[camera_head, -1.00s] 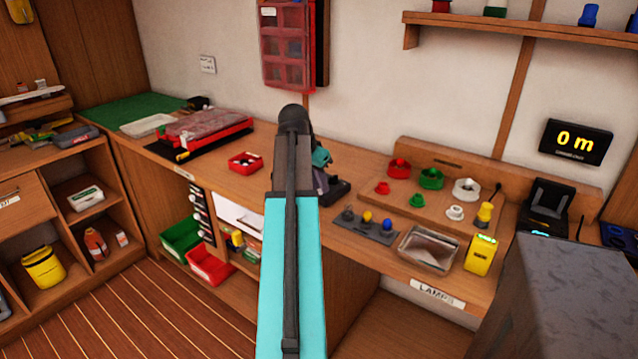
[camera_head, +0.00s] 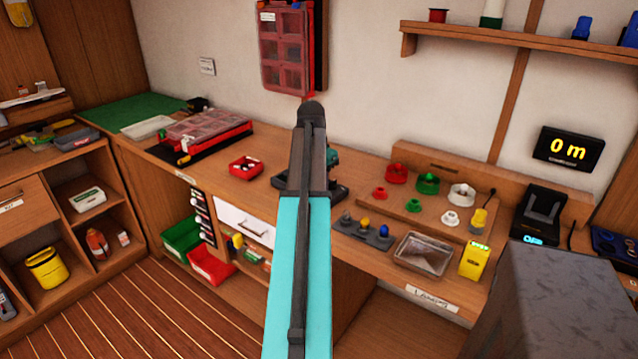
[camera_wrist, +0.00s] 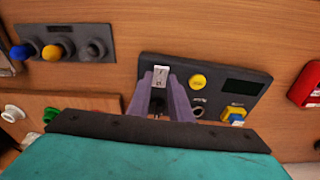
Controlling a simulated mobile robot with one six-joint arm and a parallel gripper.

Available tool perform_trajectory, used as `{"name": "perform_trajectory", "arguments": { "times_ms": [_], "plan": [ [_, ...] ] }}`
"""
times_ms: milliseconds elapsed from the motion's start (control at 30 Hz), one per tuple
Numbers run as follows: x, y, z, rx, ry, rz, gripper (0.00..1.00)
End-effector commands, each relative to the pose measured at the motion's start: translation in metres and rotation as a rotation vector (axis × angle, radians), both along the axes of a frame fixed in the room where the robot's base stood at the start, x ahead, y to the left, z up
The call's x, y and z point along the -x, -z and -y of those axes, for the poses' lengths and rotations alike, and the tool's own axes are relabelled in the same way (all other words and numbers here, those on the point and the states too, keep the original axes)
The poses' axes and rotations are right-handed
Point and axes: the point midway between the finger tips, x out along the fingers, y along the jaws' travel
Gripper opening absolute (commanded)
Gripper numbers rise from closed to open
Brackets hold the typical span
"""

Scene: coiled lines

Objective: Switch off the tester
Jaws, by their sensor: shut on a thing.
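The tester (camera_wrist: 222,72) is a dark panel on the bench in the wrist view. It has a pale switch piece (camera_wrist: 160,75) with dark marks, a round yellow button (camera_wrist: 198,81), a dark screen (camera_wrist: 241,87) and a socket ring. My gripper (camera_wrist: 161,84) has purple fingers at the switch piece, one on each side, and is shut on it. The contact itself is partly hidden between the fingers. In the head view my arm covers most of the tester; a dark edge of it (camera_head: 340,188) shows beside the arm.
Lamp holders on a wooden board (camera_head: 440,187) are further right, with a yellow device (camera_head: 475,260). A small red tray (camera_head: 245,167) is to the left. A grey block (camera_head: 560,300) fills the lower right.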

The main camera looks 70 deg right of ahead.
Motion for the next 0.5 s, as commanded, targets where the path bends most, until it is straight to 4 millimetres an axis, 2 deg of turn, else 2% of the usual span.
{"name": "perform_trajectory", "arguments": {
  "times_ms": [367,400,500],
  "plan": [
    [0.0009,0.0005,0.0006,-0.011,0.001,0.004,0.0],
    [0.001,0.0005,0.0006,-0.011,0.001,0.004,0.25],
    [0.0008,0.0004,0.0005,-0.011,0.001,0.004,0.38]
  ]
}}
